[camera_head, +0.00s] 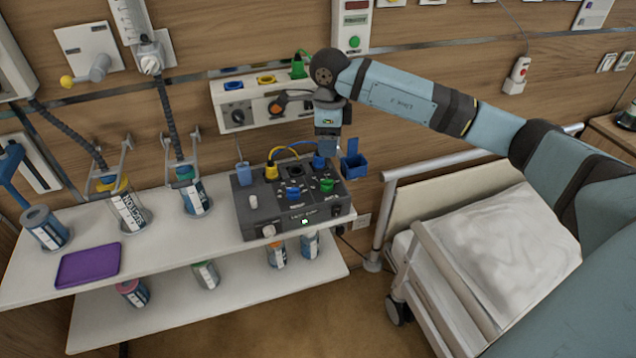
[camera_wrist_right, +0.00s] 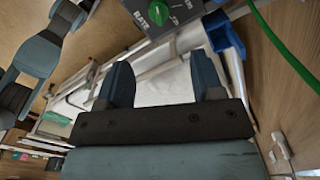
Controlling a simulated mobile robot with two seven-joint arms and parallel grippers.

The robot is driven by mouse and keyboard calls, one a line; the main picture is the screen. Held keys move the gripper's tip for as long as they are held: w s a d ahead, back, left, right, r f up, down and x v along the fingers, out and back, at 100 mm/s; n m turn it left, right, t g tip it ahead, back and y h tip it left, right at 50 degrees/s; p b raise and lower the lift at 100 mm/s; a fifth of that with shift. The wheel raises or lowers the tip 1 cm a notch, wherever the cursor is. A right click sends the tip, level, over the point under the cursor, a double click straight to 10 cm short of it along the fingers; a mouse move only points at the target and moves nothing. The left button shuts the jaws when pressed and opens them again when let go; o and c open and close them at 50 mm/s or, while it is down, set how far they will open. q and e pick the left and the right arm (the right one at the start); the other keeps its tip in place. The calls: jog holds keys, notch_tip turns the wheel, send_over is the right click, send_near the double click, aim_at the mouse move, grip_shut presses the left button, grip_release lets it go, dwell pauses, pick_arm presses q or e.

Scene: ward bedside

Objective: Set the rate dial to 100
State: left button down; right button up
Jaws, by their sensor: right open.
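The dark pump box (camera_head: 290,222) stands on the upper white shelf, with several coloured knobs and plugs on its top. A green knob (camera_head: 328,186) sits at its right part. In the right wrist view, a grey panel edge shows the word RATE and a printed scale (camera_wrist_right: 158,14), cut off at the top; the dial's setting cannot be read. My right gripper (camera_head: 328,148) hangs above the box's back right corner, apart from the green knob. In the wrist view its two fingers (camera_wrist_right: 163,78) are spread with nothing held between them. My left gripper is not in view.
Blue and yellow cables rise behind the box, below a wall unit (camera_head: 262,98). Canisters and a purple tray (camera_head: 88,265) occupy the shelf's left. A bed (camera_head: 500,240) stands at the right.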

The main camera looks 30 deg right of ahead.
aim_at(327, 180)
notch_tip(327, 180, down, 11)
jog(key=shift+a+f+p, duration=0.1)
jog(key=shift+f+p, duration=0.05)
jog(key=shift+p, duration=0.25)
jog(key=shift+f, duration=0.7)
jog(key=c, duration=0.9)
